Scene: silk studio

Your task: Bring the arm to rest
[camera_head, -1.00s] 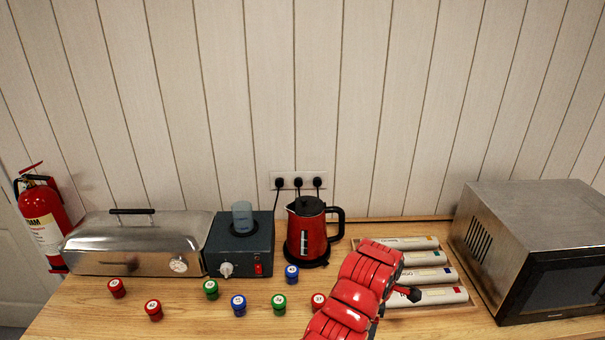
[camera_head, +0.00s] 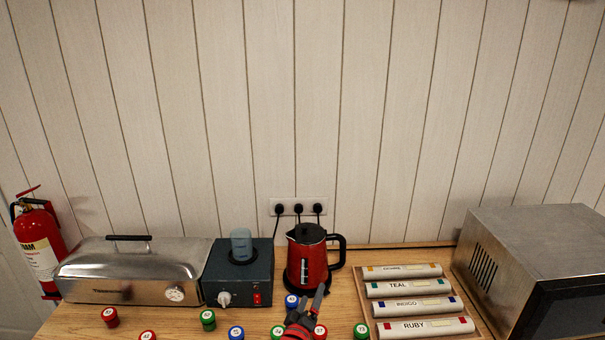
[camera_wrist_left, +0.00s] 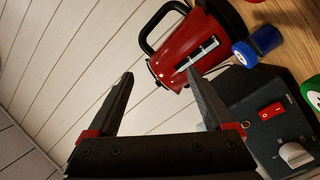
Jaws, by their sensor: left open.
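My left gripper (camera_head: 312,303) is low in the head view, in front of the red kettle (camera_head: 307,258) and among the small numbered jars. In the left wrist view its two dark fingers (camera_wrist_left: 163,98) stand wide apart with nothing between them. The kettle (camera_wrist_left: 190,50) shows beyond the fingers there, tilted in the picture. The right gripper is in neither view.
Several red, green and blue jars (camera_head: 208,320) stand along the wooden counter. A steel-lidded box (camera_head: 135,270), a dark heater unit (camera_head: 240,275), a tray of labelled rolls (camera_head: 365,310) and a microwave (camera_head: 535,265) line the back. A fire extinguisher (camera_head: 40,240) hangs at left.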

